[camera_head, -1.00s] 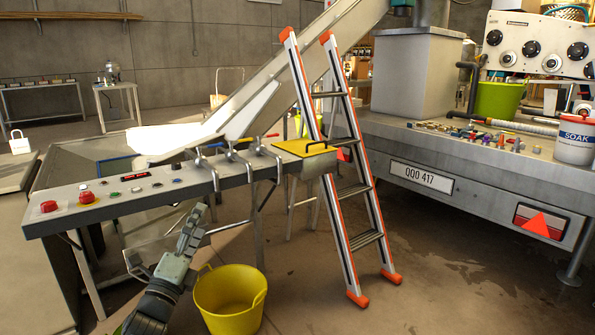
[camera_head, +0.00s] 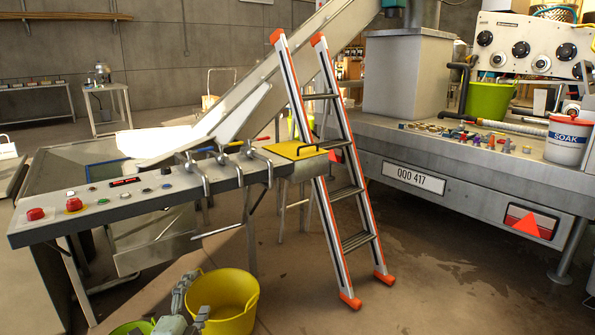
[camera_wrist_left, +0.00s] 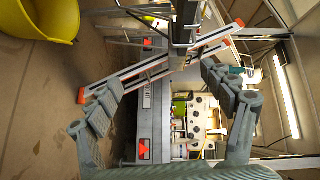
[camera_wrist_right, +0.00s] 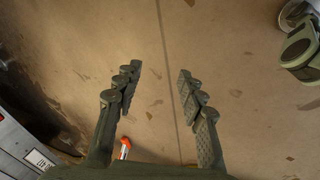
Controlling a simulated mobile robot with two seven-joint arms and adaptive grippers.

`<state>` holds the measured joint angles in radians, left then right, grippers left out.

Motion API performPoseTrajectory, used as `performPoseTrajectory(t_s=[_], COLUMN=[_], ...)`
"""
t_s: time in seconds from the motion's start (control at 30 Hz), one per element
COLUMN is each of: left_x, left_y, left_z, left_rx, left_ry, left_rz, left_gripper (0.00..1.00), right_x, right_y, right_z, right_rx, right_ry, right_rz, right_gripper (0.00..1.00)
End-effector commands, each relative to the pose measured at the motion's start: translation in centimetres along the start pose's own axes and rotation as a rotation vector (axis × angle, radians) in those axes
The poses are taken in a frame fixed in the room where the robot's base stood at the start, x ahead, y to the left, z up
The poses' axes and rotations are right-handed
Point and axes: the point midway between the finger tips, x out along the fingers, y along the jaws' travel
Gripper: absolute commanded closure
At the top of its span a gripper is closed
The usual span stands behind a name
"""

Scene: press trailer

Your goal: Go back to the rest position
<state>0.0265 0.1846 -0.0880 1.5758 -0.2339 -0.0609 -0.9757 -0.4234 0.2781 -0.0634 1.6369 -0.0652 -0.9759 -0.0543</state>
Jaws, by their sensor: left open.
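My left gripper (camera_head: 191,297) is low in the head view, in front of the yellow bucket (camera_head: 228,297) and below the control table. In the left wrist view its fingers (camera_wrist_left: 163,88) stand wide apart with nothing between them close up. My right gripper is outside the head view. In the right wrist view its fingers (camera_wrist_right: 158,75) are apart and empty, over bare brown floor.
The control table (camera_head: 140,218) carries red buttons and levers. A ladder (camera_head: 342,190) stands to its right with a yellow plate (camera_head: 297,150) beside it. The trailer (camera_head: 465,195) is at right. A green bucket (camera_head: 133,328) shows at the bottom edge. Floor right of the ladder is clear.

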Motion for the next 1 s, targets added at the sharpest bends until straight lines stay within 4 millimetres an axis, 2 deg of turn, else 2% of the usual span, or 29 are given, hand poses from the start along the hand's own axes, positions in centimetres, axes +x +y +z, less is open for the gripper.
performPoseTrajectory(t_s=[0.03,0.1,0.17,0.2,0.27,0.3,0.43,0.5,0.6,0.7,0.8,1.0], left_x=[-1.8,-4.6,-7.5,-9.5,-12.9,-15.3,-23.2,-27.0,-31.1,-33.6,-34.6,-34.7], left_y=[3.2,7.6,11.1,13.3,16.4,18.3,23.1,24.8,26.3,27.0,27.3,27.3], left_z=[1.0,2.5,3.5,4.1,4.8,5.2,5.9,5.9,5.8,5.7,5.7,5.7], left_rx=[-0.094,-0.245,-0.370,-0.448,-0.562,-0.633,-0.832,-0.908,-0.985,-1.026,-1.042,-1.043], left_ry=[-0.050,-0.139,-0.227,-0.289,-0.389,-0.461,-0.699,-0.817,-0.950,-1.033,-1.069,-1.072], left_rz=[0.091,0.219,0.322,0.385,0.476,0.532,0.682,0.739,0.792,0.820,0.830,0.831], left_gripper=[0.19,0.19,0.19,0.19,0.19,0.19,0.19,0.19,0.19,0.19,0.19,0.19], right_x=[-0.5,-1.2,-1.8,-2.2,-2.9,-3.3,-4.5,-5.1,-5.7,-6.0,-6.2,-6.2], right_y=[-0.7,-1.4,-2.0,-2.4,-3.0,-3.3,-4.4,-4.8,-5.2,-5.5,-5.6,-5.6], right_z=[-0.3,-0.7,-1.1,-1.3,-1.5,-1.8,-2.4,-2.6,-2.8,-3.0,-3.0,-3.0], right_rx=[0.014,0.035,0.053,0.065,0.082,0.092,0.125,0.140,0.156,0.165,0.168,0.168], right_ry=[0.004,0.008,0.011,0.013,0.014,0.017,0.021,0.024,0.024,0.026,0.026,0.026], right_rz=[-0.012,-0.028,-0.041,-0.050,-0.062,-0.070,-0.094,-0.105,-0.117,-0.124,-0.126,-0.126], right_gripper=[0.60,0.60,0.60,0.60,0.60,0.60,0.60,0.60,0.60,0.60,0.60,0.60])
